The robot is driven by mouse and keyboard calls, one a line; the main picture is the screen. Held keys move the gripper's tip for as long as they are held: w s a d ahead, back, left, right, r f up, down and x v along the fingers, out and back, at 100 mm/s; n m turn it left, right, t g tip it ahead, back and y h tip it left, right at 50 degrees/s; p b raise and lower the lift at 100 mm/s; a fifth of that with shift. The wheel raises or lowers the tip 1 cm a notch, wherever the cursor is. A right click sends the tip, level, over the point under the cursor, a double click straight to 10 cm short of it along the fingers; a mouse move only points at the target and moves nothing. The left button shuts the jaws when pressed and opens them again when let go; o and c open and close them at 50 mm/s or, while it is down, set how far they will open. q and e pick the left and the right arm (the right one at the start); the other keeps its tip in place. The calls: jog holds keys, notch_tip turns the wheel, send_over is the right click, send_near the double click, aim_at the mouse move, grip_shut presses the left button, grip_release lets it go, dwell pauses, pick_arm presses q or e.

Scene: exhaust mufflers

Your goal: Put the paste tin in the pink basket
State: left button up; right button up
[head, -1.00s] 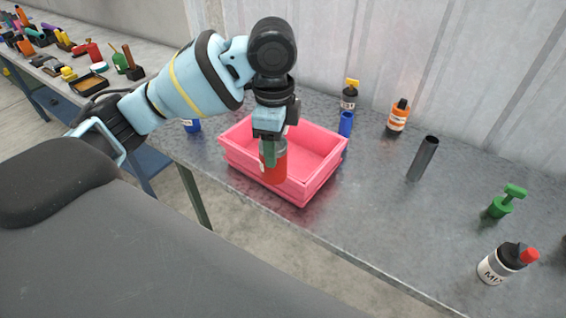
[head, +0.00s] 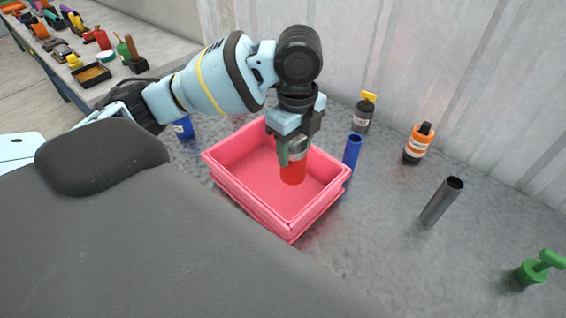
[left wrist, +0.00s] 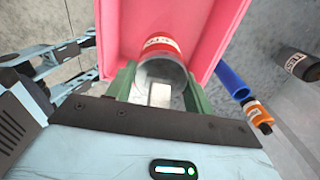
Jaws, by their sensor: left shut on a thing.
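The paste tin (head: 293,171) is a red cylinder with a silvery upper part. My left gripper (head: 293,150) is shut on it and holds it upright over the pink basket (head: 231,190). In the left wrist view the tin (left wrist: 162,45) sits between the two green fingers, with the basket (left wrist: 117,25) beyond it. The basket is a rectangular open bin on the grey bench, and its visible floor is empty. I cannot tell whether the tin touches the basket floor. My right gripper is not in view.
A blue tube (head: 352,151), a dark bottle with a yellow top (head: 363,115), an orange bottle (head: 417,144), a grey tube (head: 440,203) and a green-handled tool (head: 538,268) stand to the right. A blue item (head: 184,128) is left of the basket. The wall runs behind.

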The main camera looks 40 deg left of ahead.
aim_at(294, 177)
pick_arm(q)
notch_tip(294, 177, down, 4)
jog(key=shift+f, duration=0.45)
notch_tip(294, 177, down, 4)
jog(key=shift+f+b, duration=0.15)
jog(key=shift+b, duration=0.25)
jog(key=shift+f, duration=0.25)
jog(key=shift+f, duration=0.1)
jog(key=o, duration=1)
jog(key=shift+o, duration=0.2)
